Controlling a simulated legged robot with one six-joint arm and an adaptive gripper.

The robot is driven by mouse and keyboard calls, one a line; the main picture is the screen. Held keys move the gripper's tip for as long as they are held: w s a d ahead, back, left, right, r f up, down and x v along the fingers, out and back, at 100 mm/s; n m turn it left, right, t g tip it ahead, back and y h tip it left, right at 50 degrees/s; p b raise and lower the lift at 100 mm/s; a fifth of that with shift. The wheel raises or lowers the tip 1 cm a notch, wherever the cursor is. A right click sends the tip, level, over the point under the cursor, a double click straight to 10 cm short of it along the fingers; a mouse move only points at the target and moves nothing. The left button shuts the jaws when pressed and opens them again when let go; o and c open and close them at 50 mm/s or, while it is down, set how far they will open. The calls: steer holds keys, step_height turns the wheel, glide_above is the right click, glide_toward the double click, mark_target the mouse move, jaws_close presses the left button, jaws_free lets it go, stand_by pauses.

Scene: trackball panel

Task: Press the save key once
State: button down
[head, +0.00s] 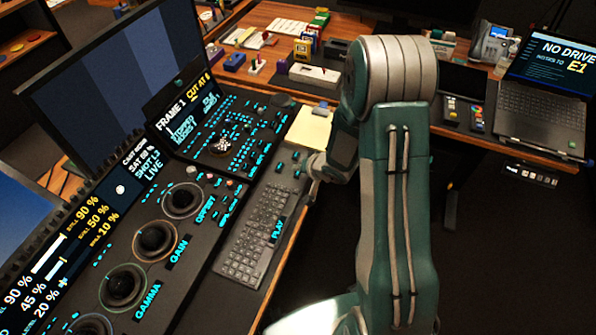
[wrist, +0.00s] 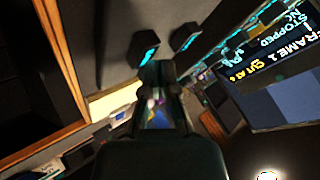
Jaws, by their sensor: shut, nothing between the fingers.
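The save key cannot be told by its label in either view. A small group of dark keys with cyan marks (head: 280,167) sits on the panel just left of my gripper in the head view. Two dark keys with cyan edges, a left one (wrist: 147,52) and a right one (wrist: 187,37), show ahead of my fingertips in the wrist view. My gripper (wrist: 158,72) is shut and empty, its tip near the left one; I cannot tell whether it touches. In the head view the gripper (head: 313,190) is small and partly hidden by my wrist.
A black keyboard (head: 257,232) with a PLAY label lies at the desk's front edge. Trackballs in rings (head: 153,240) and a tall monitor (head: 130,65) stand left. A yellow notepad (head: 309,128) lies behind my gripper. A laptop (head: 543,105) is far right.

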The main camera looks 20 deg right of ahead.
steer(key=shift+r, duration=0.45)
steer(key=shift+r, duration=2.55)
steer(key=shift+w+d+r, duration=0.1)
steer(key=shift+r, duration=0.25)
steer(key=s+d+r+h, duration=0.3)
steer(key=r, duration=0.5)
steer(key=s+d+r+h, duration=0.2)
steer(key=s+r+h, duration=0.15)
steer(key=r, duration=0.55)
steer(key=s+a+r+n+g+y, duration=0.1)
steer(key=s+a+r, duration=0.1)
steer(key=s, duration=0.8)
steer(key=s+a+r+n+g+y, duration=0.1)
steer(key=s+r, duration=0.4)
steer(key=s, duration=0.5)
steer(key=shift+s+a+n, duration=0.35)
steer(key=shift+a+n, duration=0.15)
steer(key=shift+a, duration=0.7)
